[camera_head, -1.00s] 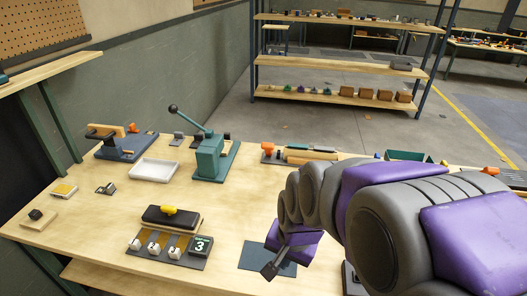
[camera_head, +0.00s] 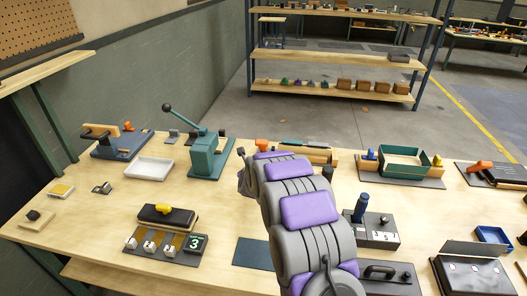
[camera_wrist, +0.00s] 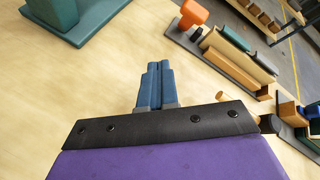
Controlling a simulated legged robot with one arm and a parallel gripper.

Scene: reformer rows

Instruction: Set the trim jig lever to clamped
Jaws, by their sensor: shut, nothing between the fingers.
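A long fixture with an orange-headed lever (camera_head: 262,146) and wooden blocks stands at the back middle of the bench; it fits a trim jig, but I see no readable label. In the wrist view its orange lever (camera_wrist: 193,13) stands at the near end of a grey base plate, beyond and right of my fingers. My gripper (camera_wrist: 158,66) is shut and empty, over bare bench top, apart from the lever. In the head view my arm hides part of the fixture, and the fingers do not show clearly. I cannot tell the lever's setting.
A green lever press (camera_head: 205,155) stands left of my gripper; its base (camera_wrist: 75,18) shows in the wrist view. A green open frame (camera_head: 402,160) on a plate stands right of the fixture. A blue-handled box (camera_head: 372,230) stands right of my arm. Bare bench lies between press and arm.

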